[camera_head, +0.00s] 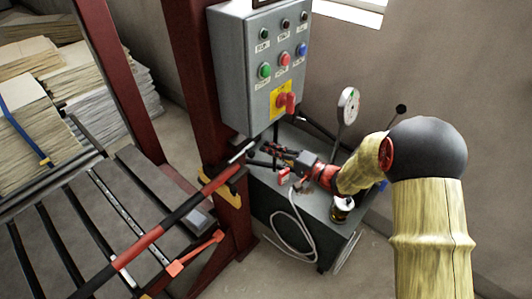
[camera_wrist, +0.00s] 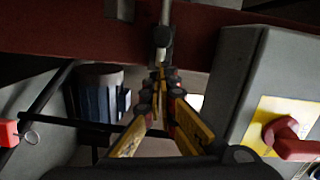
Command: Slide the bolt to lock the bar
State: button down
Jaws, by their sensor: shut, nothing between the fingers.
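The long red-and-black bar (camera_head: 165,222) runs diagonally across the front of the press, up to the dark red post. A thin pale metal rod, which looks like the bolt (camera_head: 241,153), shows at its upper right end, by the post. In the wrist view a grey metal pin, likely the same bolt (camera_wrist: 162,36), stands just beyond my fingertips against the dark red steel. My gripper (camera_head: 258,150) is close to the bolt, below the control box. In the wrist view its yellow fingers (camera_wrist: 160,82) converge, shut and empty. I cannot tell whether the tips touch the bolt.
The grey control box (camera_head: 234,78) with its red switch (camera_wrist: 290,138) is close above my gripper. A grey cabinet (camera_head: 318,238) with a white cable and a round gauge (camera_head: 347,104) lies below and behind my arm. Stacks of cardboard (camera_head: 30,112) stand at the left.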

jog(key=w+d+p+v, duration=0.1)
jog(key=p+v, duration=0.1)
jog(key=v, duration=0.8)
jog(key=shift+w+d+r, duration=0.15)
jog(key=shift+w+d, duration=0.1)
jog(key=shift+d, duration=0.05)
